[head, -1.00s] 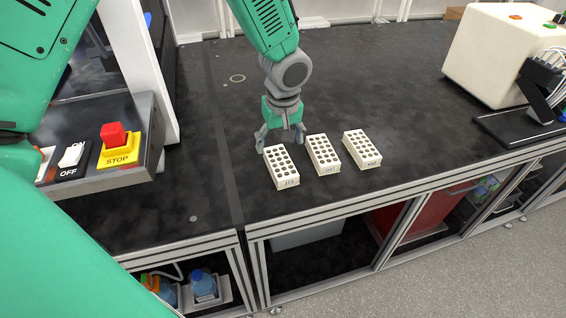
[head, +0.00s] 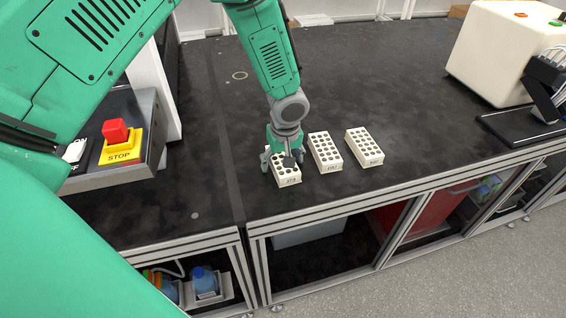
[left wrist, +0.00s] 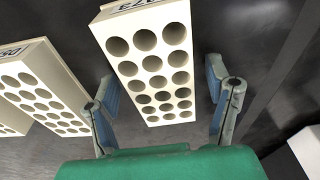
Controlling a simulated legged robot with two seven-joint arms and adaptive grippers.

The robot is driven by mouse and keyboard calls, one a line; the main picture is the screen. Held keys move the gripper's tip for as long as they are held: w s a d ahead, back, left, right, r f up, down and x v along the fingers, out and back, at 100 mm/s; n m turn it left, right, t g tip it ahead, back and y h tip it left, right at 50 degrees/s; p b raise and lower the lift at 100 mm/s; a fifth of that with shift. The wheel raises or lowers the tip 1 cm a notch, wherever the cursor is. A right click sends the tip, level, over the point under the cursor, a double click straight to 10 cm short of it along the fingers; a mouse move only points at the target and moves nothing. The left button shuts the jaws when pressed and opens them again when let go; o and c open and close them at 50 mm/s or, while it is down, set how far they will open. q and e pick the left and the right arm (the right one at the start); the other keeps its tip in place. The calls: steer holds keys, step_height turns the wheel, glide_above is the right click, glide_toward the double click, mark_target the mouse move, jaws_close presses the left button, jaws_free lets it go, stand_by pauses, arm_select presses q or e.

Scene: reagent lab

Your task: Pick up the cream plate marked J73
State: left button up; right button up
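The cream plate marked J73 (head: 288,177) lies flat on the black bench, leftmost of three cream plates with round holes. My left gripper (head: 282,160) is over its far part, fingers pointing down. In the left wrist view the plate (left wrist: 149,62) lies between the two open fingers (left wrist: 163,98), with a gap on each side, wider on the right. Its label shows upside down at the top edge. The gripper partly hides the plate in the head view. My right gripper is not in view.
Two similar cream plates, the middle one (head: 325,151) and the right one (head: 364,146), stand close by to the right. A red stop button (head: 116,131) on a grey unit is at the left. A cream machine (head: 506,58) stands at the back right.

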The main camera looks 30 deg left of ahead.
arm_select(q)
steer(key=c, duration=1.1)
steer(key=shift+r, duration=0.1)
